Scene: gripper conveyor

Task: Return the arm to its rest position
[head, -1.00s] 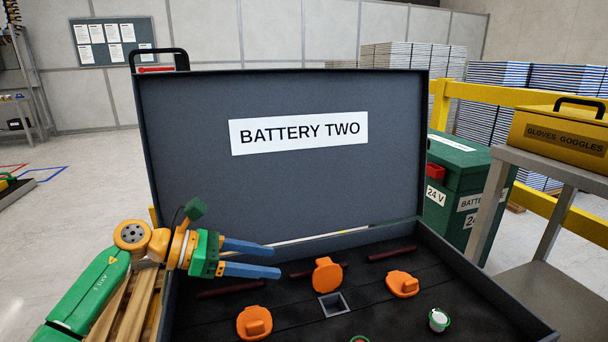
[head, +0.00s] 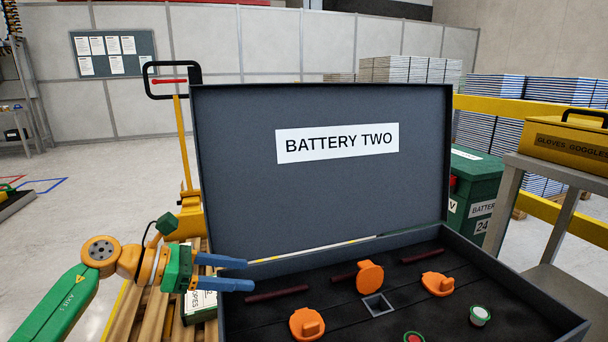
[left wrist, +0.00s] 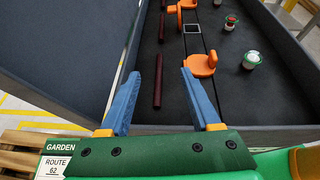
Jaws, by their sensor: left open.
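My left arm comes in from the left of the head view. Its gripper (head: 250,272) has two blue fingers spread apart with nothing between them. It is beside the left wall of the open dark case (head: 590,325), whose raised lid (head: 320,200) reads BATTERY TWO. In the left wrist view the gripper (left wrist: 155,85) is also open and empty, with the case interior beyond its fingertips. An orange piece (left wrist: 201,66) shows near the right finger, seemingly apart from it. My right gripper is not in view.
The case holds several orange pieces (head: 369,276), dark red bars (head: 277,293), a square socket (head: 378,305) and small round white-topped parts (head: 480,315). A wooden pallet (head: 130,315) lies under my left arm. A yellow pallet jack handle (head: 182,140) stands behind it. Open floor lies left.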

